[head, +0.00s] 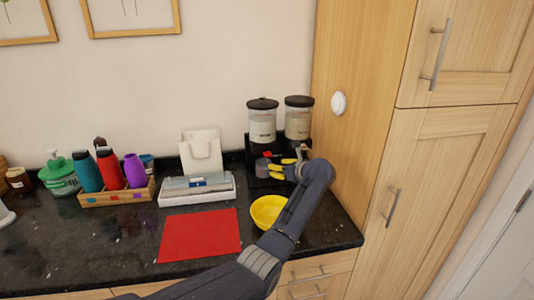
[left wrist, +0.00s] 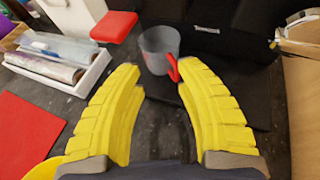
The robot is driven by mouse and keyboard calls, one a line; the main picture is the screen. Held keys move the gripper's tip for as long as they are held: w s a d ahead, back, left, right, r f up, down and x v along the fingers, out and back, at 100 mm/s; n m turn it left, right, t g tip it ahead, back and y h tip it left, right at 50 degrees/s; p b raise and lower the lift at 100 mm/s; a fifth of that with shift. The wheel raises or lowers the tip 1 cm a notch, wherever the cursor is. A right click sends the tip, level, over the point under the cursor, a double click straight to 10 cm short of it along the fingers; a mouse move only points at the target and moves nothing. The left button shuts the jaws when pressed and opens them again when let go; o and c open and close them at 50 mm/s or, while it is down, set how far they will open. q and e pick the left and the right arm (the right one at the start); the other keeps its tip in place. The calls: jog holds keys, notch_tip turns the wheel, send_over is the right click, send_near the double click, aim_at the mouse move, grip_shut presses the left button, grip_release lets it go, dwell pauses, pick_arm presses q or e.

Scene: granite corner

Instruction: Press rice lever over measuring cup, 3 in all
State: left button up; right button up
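A black dispenser (head: 253,146) with two clear canisters stands in the counter corner. A red lever (head: 267,154) shows on its front left; it also shows in the left wrist view (left wrist: 113,26). A grey measuring cup (head: 262,168) stands by the dispenser's base; in the left wrist view the cup (left wrist: 158,46) shows its red handle beside the right-hand fingertip. I cannot tell whether they touch. My left gripper (head: 280,171) has yellow fingers, spread and empty between them in the left wrist view (left wrist: 160,75), with the cup beyond the tips. My right gripper is not in view.
A yellow bowl (head: 266,210) stands close to my left forearm. A red mat (head: 200,235) lies on the dark counter, with a white tray of boxes (head: 197,190) behind it. A wooden bottle holder (head: 118,194) stands left. A tall wooden cabinet (head: 362,110) bounds the right.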

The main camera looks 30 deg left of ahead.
pick_arm(q)
grip_shut()
dwell(1.1)
